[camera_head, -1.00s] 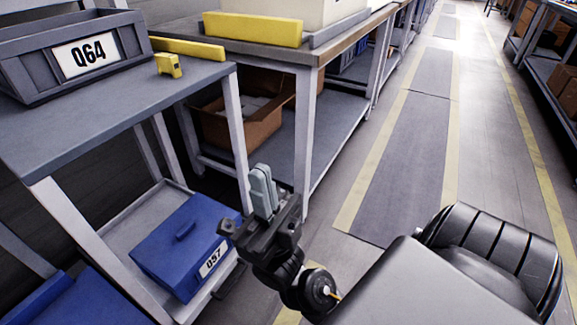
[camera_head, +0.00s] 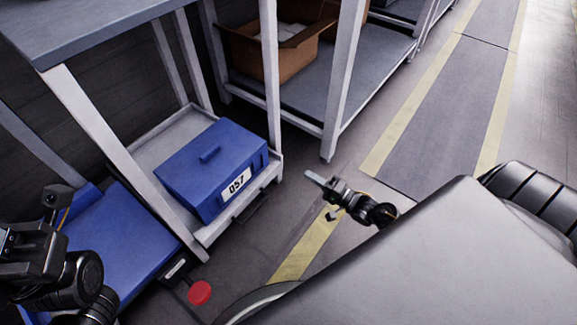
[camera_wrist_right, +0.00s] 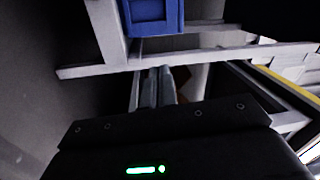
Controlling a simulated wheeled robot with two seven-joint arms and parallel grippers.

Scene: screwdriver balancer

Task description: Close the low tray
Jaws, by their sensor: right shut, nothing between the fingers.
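The low tray (camera_head: 160,145) is a shallow light grey tray between the legs of the near workbench. It has a dark handle (camera_head: 254,211) on its front side. A lidded blue box marked 057 (camera_head: 208,170) stands in it. My right gripper (camera_head: 315,181) is shut and empty, to the right of the tray and apart from it. Its closed fingers (camera_wrist_right: 159,86) point toward a grey frame bar and a blue box in the right wrist view. My left gripper (camera_head: 35,250) is at the lower left edge; its fingers cannot be made out.
A blue surface (camera_head: 110,245) lies at the lower left, with a red disc (camera_head: 200,292) beside it. Bench legs (camera_head: 120,165) flank the tray. A cardboard box (camera_head: 265,50) sits on the shelf behind.

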